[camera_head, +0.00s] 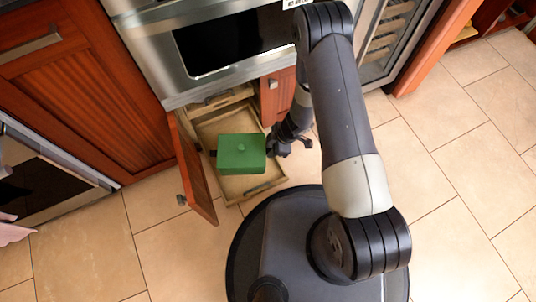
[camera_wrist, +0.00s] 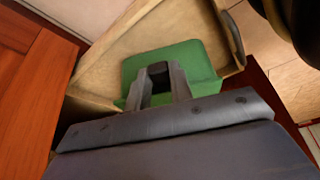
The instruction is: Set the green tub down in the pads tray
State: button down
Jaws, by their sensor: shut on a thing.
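The green tub (camera_head: 241,153) is a squat box with a green lid and a small knob; a dark handle shows at its left side. It is over the pulled-out wooden tray (camera_head: 262,191); I cannot tell whether it touches the tray floor. My gripper (camera_head: 270,146) comes in from the right side of the tub. In the wrist view my gripper (camera_wrist: 159,76) is shut on a dark handle of the green tub (camera_wrist: 190,58), hiding part of it. The tray (camera_wrist: 105,62) lies beyond and around the tub there. No pads are visible.
An open red-brown cabinet door (camera_head: 196,168) stands close along the tray's left side. The oven (camera_head: 220,50) is above the tray's back end. A second closed door (camera_head: 279,95) is behind my gripper. Tiled floor (camera_head: 440,120) is clear to the right.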

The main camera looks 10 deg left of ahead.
jog(key=shift+f+b, duration=0.9)
jog(key=shift+f, duration=1.3)
jog(key=c, duration=1.3)
grip_release()
jog(key=shift+o, duration=0.2)
jog(key=p+v, duration=0.6)
jog(key=v, duration=0.6)
